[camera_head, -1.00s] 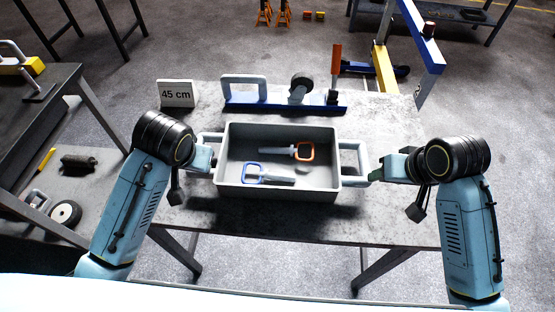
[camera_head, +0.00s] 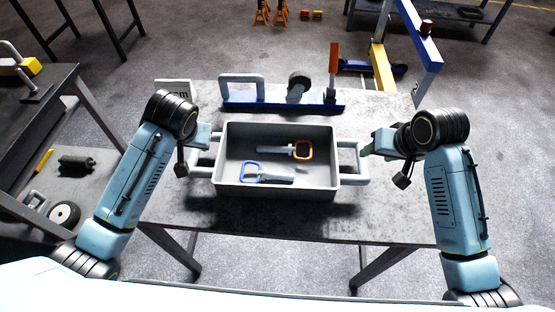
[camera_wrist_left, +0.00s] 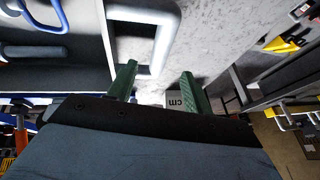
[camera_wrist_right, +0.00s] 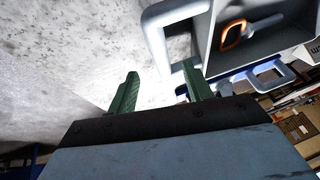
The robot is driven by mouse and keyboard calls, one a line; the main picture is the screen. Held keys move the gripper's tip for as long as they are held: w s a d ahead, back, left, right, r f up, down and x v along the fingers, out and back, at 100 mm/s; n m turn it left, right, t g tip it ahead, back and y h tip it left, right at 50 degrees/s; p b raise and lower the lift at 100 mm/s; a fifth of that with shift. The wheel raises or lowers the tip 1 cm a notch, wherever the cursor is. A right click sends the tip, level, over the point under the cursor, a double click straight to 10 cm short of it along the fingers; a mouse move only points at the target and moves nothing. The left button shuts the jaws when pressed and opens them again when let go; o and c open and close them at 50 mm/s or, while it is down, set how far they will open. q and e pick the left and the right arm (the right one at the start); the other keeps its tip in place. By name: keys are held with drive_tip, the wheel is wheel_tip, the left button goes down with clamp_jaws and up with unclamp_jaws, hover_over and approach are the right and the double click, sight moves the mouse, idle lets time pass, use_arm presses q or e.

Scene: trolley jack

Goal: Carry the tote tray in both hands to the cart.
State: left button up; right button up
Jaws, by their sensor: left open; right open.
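The grey tote tray (camera_head: 275,194) sits on the table with a pale loop handle at each end. It holds a blue-handled tool (camera_head: 268,174) and an orange-handled tool (camera_head: 300,150). My left gripper (camera_head: 208,138) is open at the far part of the left handle (camera_head: 200,171). In the left wrist view that handle (camera_wrist_left: 160,42) shows beside and between the open fingers. My right gripper (camera_head: 370,146) is open at the right handle (camera_head: 360,180). In the right wrist view the handle bar (camera_wrist_right: 158,45) shows between the fingertips. Contact is unclear. I cannot identify the cart.
A blue rack (camera_head: 285,103) with a grey handle and a black wheel stands behind the tray on the grey table (camera_head: 290,222). A sign card (camera_head: 172,86) is partly hidden by my left arm. A dark shelved bench (camera_head: 50,125) stands at left. A blue and yellow frame (camera_head: 383,65) stands behind.

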sight(195, 151)
use_arm(q)
drive_tip(key=x, duration=0.8)
drive_tip(key=shift+w+f, duration=0.15)
drive_tip(key=shift+f, duration=0.2)
use_arm(e)
drive_tip(key=x, duration=0.9)
drive_tip(key=shift+r, duration=0.1)
use_arm(q)
clamp_jaws()
use_arm(e)
clamp_jaws()
use_arm(q)
drive_tip(key=shift+w+r, duration=0.1)
use_arm(e)
drive_tip(key=shift+r, duration=0.1)
